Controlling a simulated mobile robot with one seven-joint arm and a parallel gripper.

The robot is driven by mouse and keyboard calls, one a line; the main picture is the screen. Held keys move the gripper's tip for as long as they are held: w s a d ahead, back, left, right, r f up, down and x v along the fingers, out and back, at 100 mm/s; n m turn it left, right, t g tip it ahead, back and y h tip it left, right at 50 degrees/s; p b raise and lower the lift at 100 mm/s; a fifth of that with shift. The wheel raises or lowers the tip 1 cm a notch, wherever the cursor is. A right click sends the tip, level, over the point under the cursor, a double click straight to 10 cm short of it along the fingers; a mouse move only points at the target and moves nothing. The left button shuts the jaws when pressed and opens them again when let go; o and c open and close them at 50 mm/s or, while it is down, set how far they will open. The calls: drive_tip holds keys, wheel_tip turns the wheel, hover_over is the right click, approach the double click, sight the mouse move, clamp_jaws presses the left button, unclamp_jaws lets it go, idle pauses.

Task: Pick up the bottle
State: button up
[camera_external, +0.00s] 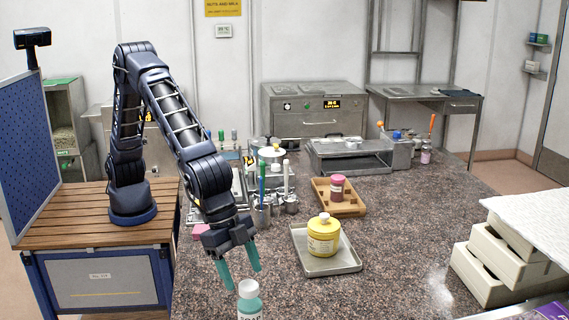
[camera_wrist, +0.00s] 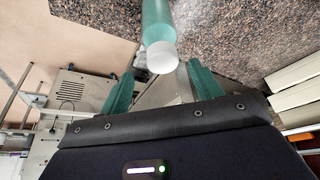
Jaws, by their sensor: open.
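A yellow bottle (camera_external: 323,239) with a pale cap stands in a shallow grey tray (camera_external: 335,268) to the right.
A pink-lidded jar (camera_external: 337,188) stands in a wooden tray (camera_external: 352,209) farther back. Tools in metal cups (camera_external: 262,212) stand behind my gripper. Stacked cream boxes (camera_external: 489,274) fill the right front. The counter (camera_external: 405,240) is clear between the grey tray and the boxes.

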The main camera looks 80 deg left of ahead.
sight(248, 285)
drive_tip(key=shift+a+x, duration=0.1)
drive_tip(key=shift+x, duration=1.05)
drive_tip(key=shift+a+x, duration=0.15)
drive_tip(key=shift+x, duration=1.05)
drive_tip(key=shift+w, duration=0.1)
drive_tip(key=c, duration=1.4)
clamp_jaws()
drive_tip(key=shift+r, duration=0.1)
